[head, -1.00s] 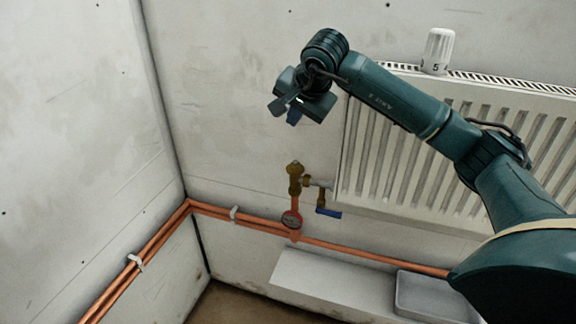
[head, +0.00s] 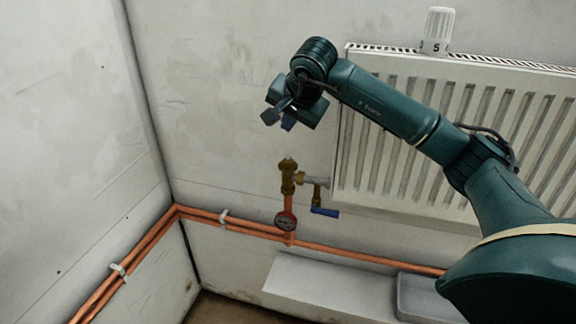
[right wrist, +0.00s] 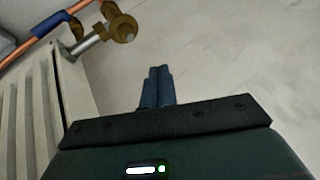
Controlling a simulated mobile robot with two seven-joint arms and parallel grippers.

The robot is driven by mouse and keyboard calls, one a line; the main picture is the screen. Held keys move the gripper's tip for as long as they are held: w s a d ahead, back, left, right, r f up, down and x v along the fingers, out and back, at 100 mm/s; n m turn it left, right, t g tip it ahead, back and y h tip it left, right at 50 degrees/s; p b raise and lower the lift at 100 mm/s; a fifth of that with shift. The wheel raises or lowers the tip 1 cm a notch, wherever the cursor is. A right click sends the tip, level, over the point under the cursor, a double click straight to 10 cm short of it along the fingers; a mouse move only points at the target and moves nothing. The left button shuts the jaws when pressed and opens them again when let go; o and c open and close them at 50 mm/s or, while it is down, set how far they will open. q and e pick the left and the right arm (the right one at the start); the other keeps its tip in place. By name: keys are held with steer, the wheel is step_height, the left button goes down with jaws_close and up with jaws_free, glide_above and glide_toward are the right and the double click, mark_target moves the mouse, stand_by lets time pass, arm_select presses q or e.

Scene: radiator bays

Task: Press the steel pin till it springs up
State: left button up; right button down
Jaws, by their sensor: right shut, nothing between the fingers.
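The brass valve body (head: 288,178) stands upright on a copper pipe beside the radiator's lower left corner. A small pale tip (head: 288,160) shows at its top, where the steel pin seems to be; it is too small to tell how far it stands out. In the right wrist view the brass valve (right wrist: 121,27) is at the upper left, with its round end turned towards me. My right gripper (head: 280,118) is above the valve, apart from it, shut and empty; its blue fingers (right wrist: 157,86) are together in the right wrist view. My left gripper is not in view.
The white radiator (head: 440,140) is behind and right of my right arm. A thermostat head (head: 437,32) stands on its top. A grey tray (head: 425,300) sits on the ledge (head: 330,287).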

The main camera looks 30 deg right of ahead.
mark_target(289, 161)
step_height(289, 161, down, 4)
steer(key=shift+r+b, duration=0.1)
steer(key=shift+b, duration=0.95)
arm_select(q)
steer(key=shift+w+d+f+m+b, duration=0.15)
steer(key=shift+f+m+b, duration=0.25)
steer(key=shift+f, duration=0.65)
arm_select(e)
steer(key=shift+f, duration=0.65)
steer(key=shift+f, duration=0.1)
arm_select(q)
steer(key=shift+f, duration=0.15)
arm_select(e)
steer(key=shift+f, duration=0.3)
arm_select(q)
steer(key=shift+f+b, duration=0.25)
steer(key=shift+b, duration=0.1)
arm_select(e)
steer(key=shift+f, duration=0.45)
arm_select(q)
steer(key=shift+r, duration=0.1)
arm_select(e)
steer(key=shift+r, duration=0.1)
arm_select(q)
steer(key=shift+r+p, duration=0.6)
steer(key=shift+p, duration=0.15)
arm_select(e)
steer(key=shift+r, duration=0.7)
